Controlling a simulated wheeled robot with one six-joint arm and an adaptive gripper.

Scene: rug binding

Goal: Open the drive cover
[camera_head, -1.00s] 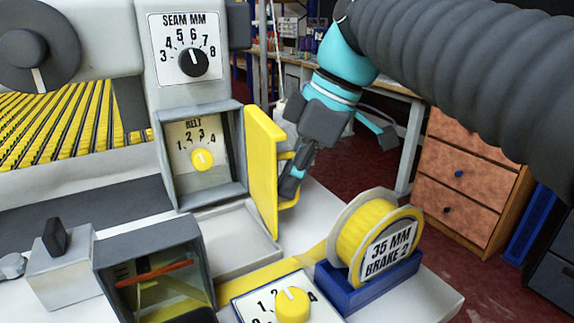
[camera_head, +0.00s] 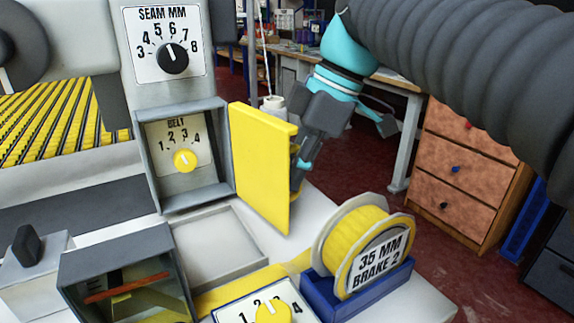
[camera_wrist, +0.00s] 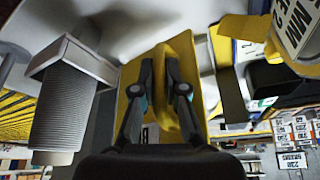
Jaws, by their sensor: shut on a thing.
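The yellow drive cover (camera_head: 262,165) stands swung open at the right side of the grey belt box in the head view. Inside the box the BELT dial (camera_head: 184,160) with its yellow knob is uncovered. My gripper (camera_head: 299,178) is at the outer face of the cover, partly hidden behind its edge. In the wrist view my gripper (camera_wrist: 165,90) is shut on the cover's yellow handle, with the cover (camera_wrist: 205,75) behind the fingers.
A yellow tape reel (camera_head: 355,240) in a blue holder stands below and right of the cover. An empty grey tray (camera_head: 215,250) lies under the box. A SEAM MM dial (camera_head: 173,58) is above. A wooden drawer cabinet (camera_head: 465,180) stands on the right.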

